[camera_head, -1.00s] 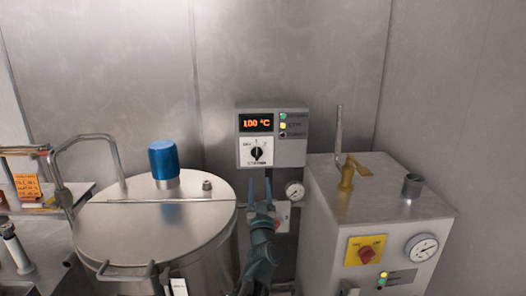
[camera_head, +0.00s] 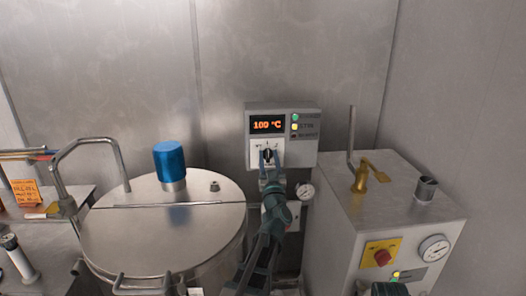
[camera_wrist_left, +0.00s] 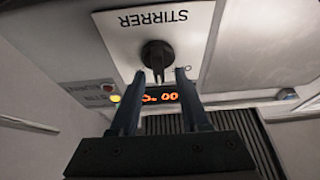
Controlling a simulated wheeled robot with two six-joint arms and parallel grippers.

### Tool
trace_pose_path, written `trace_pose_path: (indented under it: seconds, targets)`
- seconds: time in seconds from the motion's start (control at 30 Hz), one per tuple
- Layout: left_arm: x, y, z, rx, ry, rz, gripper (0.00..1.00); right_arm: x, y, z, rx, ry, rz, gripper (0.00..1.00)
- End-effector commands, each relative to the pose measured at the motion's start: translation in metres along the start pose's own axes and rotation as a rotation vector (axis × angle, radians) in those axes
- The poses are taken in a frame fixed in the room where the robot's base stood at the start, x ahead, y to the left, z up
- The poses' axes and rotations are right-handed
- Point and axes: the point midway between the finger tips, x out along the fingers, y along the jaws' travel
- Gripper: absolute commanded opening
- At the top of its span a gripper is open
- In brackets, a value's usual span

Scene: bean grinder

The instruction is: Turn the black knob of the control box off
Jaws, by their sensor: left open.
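The grey control box (camera_head: 302,122) hangs on the back wall with an orange display reading 100 °C. Its black knob (camera_head: 267,154) sits on a white plate below the display. My left gripper (camera_head: 270,162) is open, with its fingertips at the knob's lower part. In the left wrist view, upside down, the black knob (camera_wrist_left: 158,54) shows under the word STIRRER. There the two fingers of the left gripper (camera_wrist_left: 159,80) point at the knob, one toward each side, with nothing held. Whether they touch the knob cannot be told.
A steel vat (camera_head: 160,235) with a blue cap (camera_head: 169,160) stands at left. A steel cabinet (camera_head: 385,215) with a brass valve (camera_head: 372,175) and a red switch (camera_head: 382,257) stands at right.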

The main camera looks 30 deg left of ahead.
Motion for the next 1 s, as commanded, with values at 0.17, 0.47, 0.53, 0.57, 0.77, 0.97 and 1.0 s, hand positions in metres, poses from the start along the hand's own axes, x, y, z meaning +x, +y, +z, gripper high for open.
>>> trace_pose_path:
  seconds: [0.17,0.47,0.53,0.57,0.77,0.97,1.0]
  targets:
    - [0.0046,0.0034,-0.0011,0.0,0.0,-0.001,0.46,-0.0028,0.0004,0.0002,0.0,0.0,0.0,0.5]
    - [0.0044,0.0034,-0.0009,0.0,0.0,-0.001,0.37,-0.0025,0.0003,0.0002,0.0,0.0,0.0,0.5]
    - [0.0044,0.0034,-0.0009,0.0,0.0,-0.001,0.25,-0.0025,0.0003,0.0002,0.0,0.0,0.0,0.5]
    - [0.0044,0.0034,-0.0009,0.0,0.0,-0.001,0.19,-0.0025,0.0003,0.0002,0.0,0.0,0.0,0.5]
    - [0.0043,0.0035,-0.0006,0.0,-0.001,0.0,0.0,-0.0024,0.0003,0.0002,0.0,0.0,0.0,0.5]
    - [0.0041,0.0036,-0.0002,-0.001,-0.002,0.001,0.0,-0.0023,0.0003,0.0002,0.0,0.0,0.0,0.5]
    - [0.004,0.0036,-0.0002,-0.002,-0.003,0.001,0.0,-0.0022,0.0003,0.0002,0.0,0.0,0.0,0.5]
